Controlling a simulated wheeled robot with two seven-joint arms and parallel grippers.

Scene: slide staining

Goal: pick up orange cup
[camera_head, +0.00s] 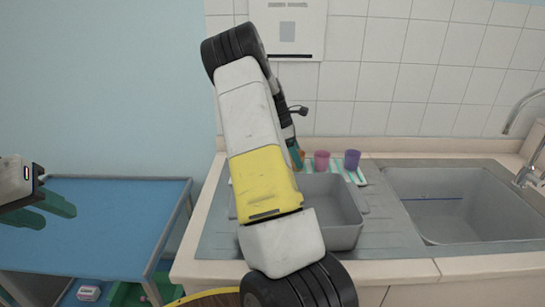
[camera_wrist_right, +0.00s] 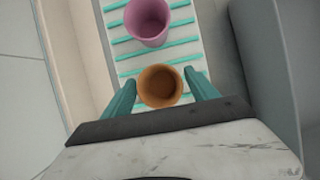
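The orange cup (camera_wrist_right: 160,87) stands on a white and teal striped mat (camera_wrist_right: 125,68) in the right wrist view. My right gripper (camera_wrist_right: 160,83) is open, with its two teal fingers on either side of the orange cup. Whether the fingers touch it, I cannot tell. In the head view my right arm hides most of the orange cup and much of the right gripper (camera_head: 296,157). My left gripper (camera_head: 52,210) is open and empty at the left edge, over the blue table.
A pink cup (camera_head: 321,161) and a purple cup (camera_head: 352,159) stand to the right along the mat. A grey basin (camera_head: 346,237) sits in front of them, and a sink (camera_head: 465,212) with a tap (camera_head: 530,172) lies to the right. The tiled wall is close behind.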

